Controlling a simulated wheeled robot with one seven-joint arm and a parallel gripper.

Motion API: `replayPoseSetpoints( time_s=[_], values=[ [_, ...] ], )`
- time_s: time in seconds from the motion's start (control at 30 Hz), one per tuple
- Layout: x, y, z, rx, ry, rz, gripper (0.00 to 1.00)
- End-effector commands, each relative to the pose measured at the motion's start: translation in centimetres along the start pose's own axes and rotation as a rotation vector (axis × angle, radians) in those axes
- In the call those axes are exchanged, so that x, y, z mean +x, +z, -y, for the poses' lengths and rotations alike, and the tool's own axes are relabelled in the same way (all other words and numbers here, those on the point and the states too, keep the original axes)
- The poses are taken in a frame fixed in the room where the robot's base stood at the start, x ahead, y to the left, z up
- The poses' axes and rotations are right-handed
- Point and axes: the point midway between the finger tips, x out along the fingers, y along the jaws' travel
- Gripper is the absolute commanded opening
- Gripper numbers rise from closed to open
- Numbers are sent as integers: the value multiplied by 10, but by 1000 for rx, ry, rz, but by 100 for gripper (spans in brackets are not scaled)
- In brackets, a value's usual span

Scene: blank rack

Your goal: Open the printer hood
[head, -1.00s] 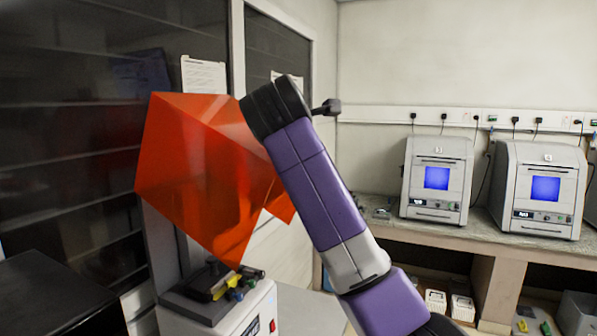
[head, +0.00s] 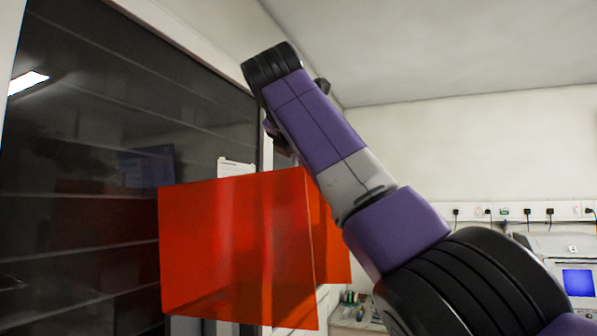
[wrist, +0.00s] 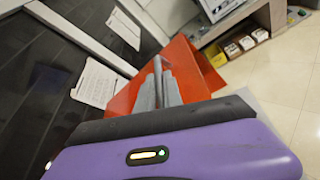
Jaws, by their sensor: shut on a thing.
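The printer hood (head: 235,250) is a translucent orange-red box shape in the lower middle of the head view. It also shows in the wrist view (wrist: 205,75), beyond my fingers. My gripper (wrist: 160,80) is seen in the wrist view with its grey fingers together against the hood, shut on it; the exact contact is hard to make out. In the head view my arm reaches up over the hood's right side, and the fingertips are hidden. The printer's body under the hood is out of the head view.
A dark glazed panel with shelf lines (head: 80,180) fills the left, close beside the hood. A paper sheet (head: 236,168) hangs behind the hood. A machine with a blue screen (head: 578,282) stands at far right. Tiled floor (wrist: 290,90) is clear in the wrist view.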

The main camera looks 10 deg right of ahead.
Motion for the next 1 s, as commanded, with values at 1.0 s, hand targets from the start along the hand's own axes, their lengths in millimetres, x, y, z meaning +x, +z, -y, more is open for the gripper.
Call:
replayPoseSetpoints(
  time_s=[1.0],
  values=[
    [-15, 0, 0, -12, -1, 0, 20]
  ],
)
